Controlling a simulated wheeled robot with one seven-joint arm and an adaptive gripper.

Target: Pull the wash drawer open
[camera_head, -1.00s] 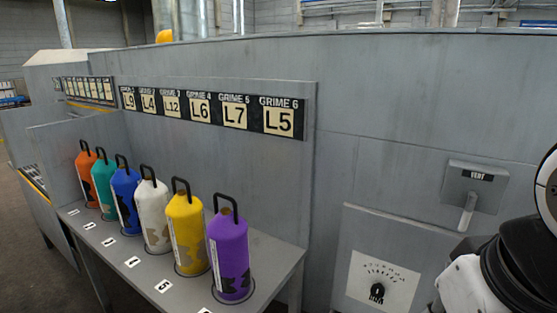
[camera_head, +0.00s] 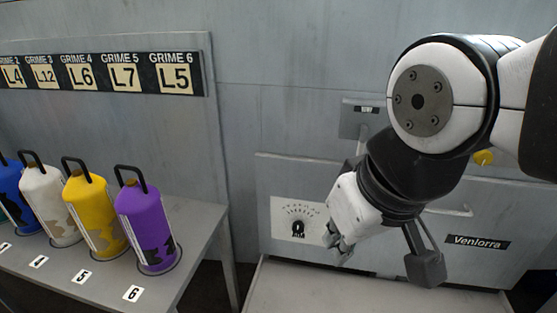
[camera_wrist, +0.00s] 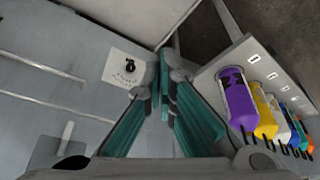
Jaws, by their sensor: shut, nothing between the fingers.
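A grey machine front (camera_head: 400,258) with a dial plate (camera_head: 290,222) and a "Venlorra" label (camera_head: 478,242) stands ahead of me. A thin pale bar (camera_head: 452,211) shows on it, partly behind my arm. Below it, a pale flat surface (camera_head: 330,290) juts toward me. I cannot tell which part is the wash drawer or how far it stands open. My gripper (camera_head: 340,248) is shut and empty, just right of the dial plate in the picture. In the wrist view, its teal fingers (camera_wrist: 163,78) meet near the dial plate (camera_wrist: 126,70). Contact with the machine cannot be told.
A grey bench at the left holds several bottles, including a purple one (camera_head: 143,222) and a yellow one (camera_head: 94,212). Grime labels (camera_head: 110,74) hang above. A box with a lever (camera_head: 360,118) is on the wall behind my arm. A yellow knob (camera_head: 483,158) shows at right.

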